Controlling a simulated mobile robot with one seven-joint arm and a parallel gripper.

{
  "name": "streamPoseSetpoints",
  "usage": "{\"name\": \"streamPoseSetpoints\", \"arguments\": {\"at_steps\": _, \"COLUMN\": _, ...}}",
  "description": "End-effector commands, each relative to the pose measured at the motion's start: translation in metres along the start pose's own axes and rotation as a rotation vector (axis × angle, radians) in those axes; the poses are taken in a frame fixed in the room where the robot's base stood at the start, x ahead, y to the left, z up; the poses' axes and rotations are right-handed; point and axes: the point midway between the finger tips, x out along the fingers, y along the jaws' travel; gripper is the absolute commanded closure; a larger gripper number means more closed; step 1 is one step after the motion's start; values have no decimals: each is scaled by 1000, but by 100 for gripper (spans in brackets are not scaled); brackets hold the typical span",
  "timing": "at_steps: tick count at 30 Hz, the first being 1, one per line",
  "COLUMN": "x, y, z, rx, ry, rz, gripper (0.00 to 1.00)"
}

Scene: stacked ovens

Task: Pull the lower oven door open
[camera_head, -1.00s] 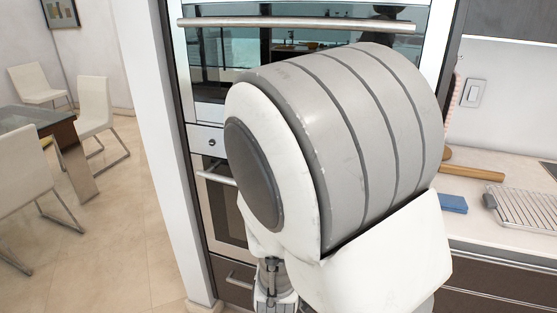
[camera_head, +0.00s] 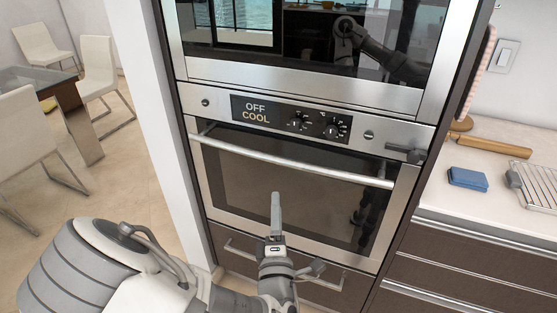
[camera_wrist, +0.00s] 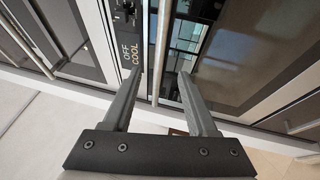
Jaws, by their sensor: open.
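The lower oven door (camera_head: 300,195) has dark glass in a steel frame and is shut. Its long steel handle (camera_head: 250,155) runs across the top of the door. My gripper (camera_head: 275,197) is in front of the door, and its tip appears below the handle in the head view. In the wrist view my gripper (camera_wrist: 162,78) is open and empty. The handle bar (camera_wrist: 160,45) runs between the two fingers there, with its near end by the fingertips. I cannot tell how deep it sits between them. No contact shows.
The control panel (camera_head: 290,120) reads OFF COOL above the door. The upper oven (camera_head: 310,45) is shut. Drawers (camera_head: 240,262) lie below. A counter at right holds a blue sponge (camera_head: 467,179) and a wire rack (camera_head: 540,185). Chairs and a table stand at left on open floor.

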Motion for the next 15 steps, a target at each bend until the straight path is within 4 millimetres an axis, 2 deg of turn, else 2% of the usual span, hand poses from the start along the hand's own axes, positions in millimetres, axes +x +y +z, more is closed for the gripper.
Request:
{"name": "streamPoseSetpoints", "arguments": {"at_steps": 2, "x": 14, "y": -2, "z": 1, "rx": 5, "ry": -5, "rz": 4, "gripper": 42}}
{"name": "streamPoseSetpoints", "arguments": {"at_steps": 15, "x": 32, "y": -4, "z": -5, "rx": 9, "ry": -1, "rz": 5, "gripper": 42}}
